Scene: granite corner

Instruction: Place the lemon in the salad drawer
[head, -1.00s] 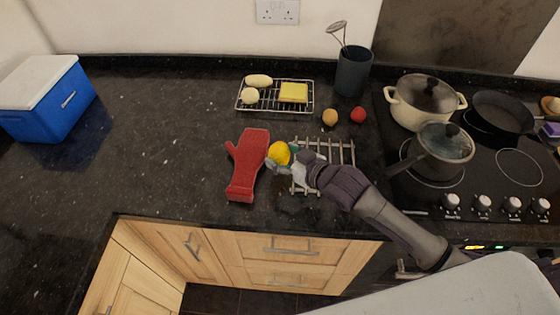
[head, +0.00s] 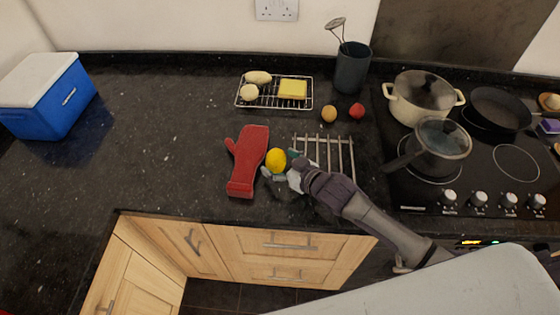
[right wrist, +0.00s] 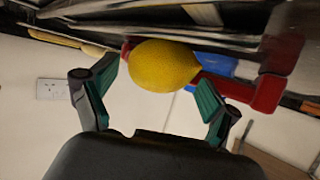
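The yellow lemon (head: 276,160) is at the fingertips of my right gripper (head: 275,166), just right of the red oven mitt and over the counter. In the right wrist view the lemon (right wrist: 164,66) sits between the tips of the two green-padded fingers (right wrist: 160,80), which are shut on it. No open salad drawer shows; I cannot tell whether it is in view. My left gripper is not in view.
A red mitt (head: 248,160) and a metal trivet (head: 341,153) lie beside my gripper. Behind are a wire rack (head: 270,104), a dark utensil pot (head: 352,72) and small round items. A hob with pans (head: 441,144) is right, a blue cool box (head: 48,97) left. The counter's left middle is clear.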

